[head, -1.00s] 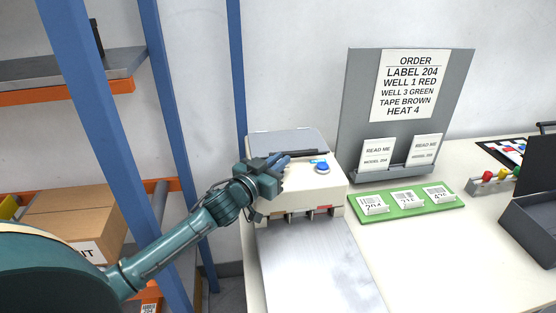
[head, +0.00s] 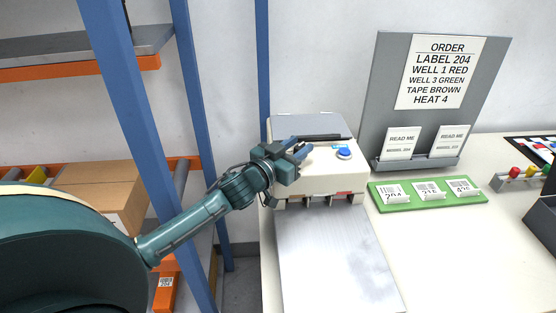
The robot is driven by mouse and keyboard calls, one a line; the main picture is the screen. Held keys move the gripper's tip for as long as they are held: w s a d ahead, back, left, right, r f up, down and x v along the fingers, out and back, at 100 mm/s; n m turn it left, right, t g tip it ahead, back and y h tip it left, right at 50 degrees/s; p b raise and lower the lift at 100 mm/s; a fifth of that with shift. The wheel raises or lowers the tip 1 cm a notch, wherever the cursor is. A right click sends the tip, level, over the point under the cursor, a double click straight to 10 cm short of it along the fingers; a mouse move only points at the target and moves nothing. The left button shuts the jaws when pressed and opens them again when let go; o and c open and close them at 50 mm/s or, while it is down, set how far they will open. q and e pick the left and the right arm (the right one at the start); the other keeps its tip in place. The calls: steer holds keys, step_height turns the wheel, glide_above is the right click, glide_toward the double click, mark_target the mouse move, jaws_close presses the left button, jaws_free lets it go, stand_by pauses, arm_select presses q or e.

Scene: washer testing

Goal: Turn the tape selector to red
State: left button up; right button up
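A white tape machine (head: 337,176) with a grey lid stands on the table, with a smooth grey plate in front of it. A round blue knob or button (head: 344,154) sits on its top right. My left gripper (head: 299,148) is over the left part of the machine's top, left of the blue knob and apart from it. Its fingers look spread with a small gap, and nothing is visibly held. The gripper hides part of the machine's top. I cannot make out a selector marking or a red setting. My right gripper is out of view.
A grey order board (head: 385,98) stands behind and reads tape brown. A green tray (head: 410,205) holds several label cards. Red, yellow and green knobs (head: 527,174) and a dark bin (head: 545,222) are at the right. A blue-post shelf (head: 190,120) stands left. The front tabletop is clear.

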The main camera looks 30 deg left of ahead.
arm_select(q)
steer(key=s+a+b, duration=0.1)
steer(key=s, duration=1)
steer(key=shift+s+a, duration=0.4)
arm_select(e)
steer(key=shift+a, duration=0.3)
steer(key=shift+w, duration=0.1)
arm_select(q)
steer(key=shift+s, duration=0.1)
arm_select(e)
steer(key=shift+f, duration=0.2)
